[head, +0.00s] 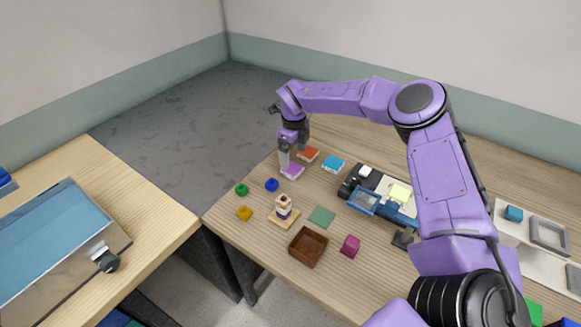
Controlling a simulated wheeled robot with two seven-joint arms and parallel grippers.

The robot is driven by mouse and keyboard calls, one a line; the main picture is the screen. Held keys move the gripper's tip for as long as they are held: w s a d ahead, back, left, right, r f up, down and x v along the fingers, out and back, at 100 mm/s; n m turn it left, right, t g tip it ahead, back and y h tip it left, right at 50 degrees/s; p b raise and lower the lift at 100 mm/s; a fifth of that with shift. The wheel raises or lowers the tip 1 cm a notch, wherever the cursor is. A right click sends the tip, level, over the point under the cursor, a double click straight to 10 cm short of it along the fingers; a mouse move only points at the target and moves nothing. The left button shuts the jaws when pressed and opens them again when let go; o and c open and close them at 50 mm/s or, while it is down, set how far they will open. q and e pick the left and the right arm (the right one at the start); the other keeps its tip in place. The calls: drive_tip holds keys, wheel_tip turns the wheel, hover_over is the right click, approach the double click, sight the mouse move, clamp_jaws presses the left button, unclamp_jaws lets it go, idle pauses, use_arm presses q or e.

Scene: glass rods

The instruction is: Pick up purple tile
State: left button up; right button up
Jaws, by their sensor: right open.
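The purple tile (293,173), with a pale side, lies on the wooden table near its far left edge. My right gripper (290,162) points down right over the tile, its fingers at or just above it. The gripper is open, and its fingers cover part of the tile. I cannot tell whether they touch it. My left gripper is out of view.
A red tile (308,154) and a blue tile (333,163) lie just right of the gripper. A small blue piece (272,185) and a green piece (242,189) lie nearby. A stacked figure (283,207), brown tray (308,247) and magenta cube (350,246) stand nearer.

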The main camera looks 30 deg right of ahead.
sight(292, 168)
drive_tip(key=f, duration=0.1)
drive_tip(key=f+p, duration=0.1)
drive_tip(key=f, duration=0.1)
drive_tip(key=f+p, duration=0.1)
drive_tip(key=f, duration=0.1)
drive_tip(key=shift+w, duration=0.25)
drive_tip(key=shift+f, duration=0.4)
drive_tip(key=shift+s+a, duration=0.1)
drive_tip(key=shift+s, duration=0.05)
drive_tip(key=shift+r, duration=0.1)
drive_tip(key=shift+c, duration=1.3)
drive_tip(key=c, duration=1)
